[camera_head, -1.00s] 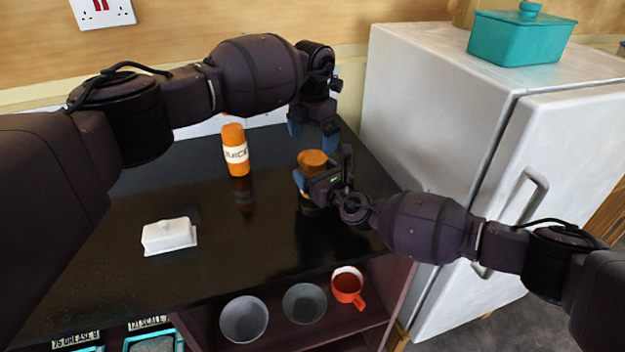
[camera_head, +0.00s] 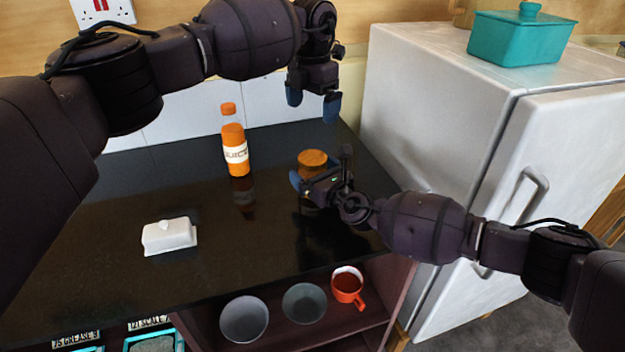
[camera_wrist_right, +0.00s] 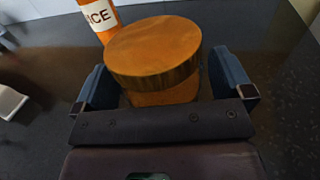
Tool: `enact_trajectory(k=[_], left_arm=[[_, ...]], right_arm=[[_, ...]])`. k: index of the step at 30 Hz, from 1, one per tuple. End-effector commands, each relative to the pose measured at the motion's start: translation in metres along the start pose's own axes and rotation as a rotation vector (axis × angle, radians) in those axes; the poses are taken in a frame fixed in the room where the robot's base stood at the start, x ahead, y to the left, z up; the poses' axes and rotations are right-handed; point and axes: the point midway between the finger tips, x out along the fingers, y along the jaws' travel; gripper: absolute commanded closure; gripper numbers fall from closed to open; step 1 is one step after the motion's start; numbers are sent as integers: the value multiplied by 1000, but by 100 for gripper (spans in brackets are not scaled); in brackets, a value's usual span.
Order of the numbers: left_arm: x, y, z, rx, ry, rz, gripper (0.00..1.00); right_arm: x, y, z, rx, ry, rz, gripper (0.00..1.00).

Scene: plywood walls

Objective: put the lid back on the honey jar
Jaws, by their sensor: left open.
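The honey jar (camera_wrist_right: 163,94) stands upright on the dark counter (camera_head: 120,268), with the round wooden lid (camera_head: 312,158) on its top. The lid (camera_wrist_right: 152,48) looks level and seated in the right wrist view. My right gripper (camera_head: 318,182) reaches in low from the right, its blue fingers on either side of the jar's body, below the lid; it appears shut on the jar. The exact finger contact is partly hidden. My left gripper (camera_head: 313,103) is open and empty, above and behind the jar, clear of the lid.
An orange juice bottle (camera_head: 235,152) stands left of the jar. A white butter dish (camera_head: 169,236) sits at the counter's front left. A white fridge (camera_head: 425,130) bounds the right side. Bowls (camera_head: 244,319) and a red mug (camera_head: 348,287) are on the shelf below.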

Motion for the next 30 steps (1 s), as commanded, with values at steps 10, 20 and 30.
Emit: enact_trajectory(k=[10, 20, 30], left_arm=[[-4, 0, 0, 0, -2, 2, 0], [-26, -2, -2, 0, -13, 13, 0], [-32, -2, -2, 0, -15, 16, 0]], right_arm=[[-6, -1, 0, 1, 1, -1, 0], [-59, -1, 2, 1, 1, 0, 0], [-103, 0, 0, 0, 0, -1, 0]])
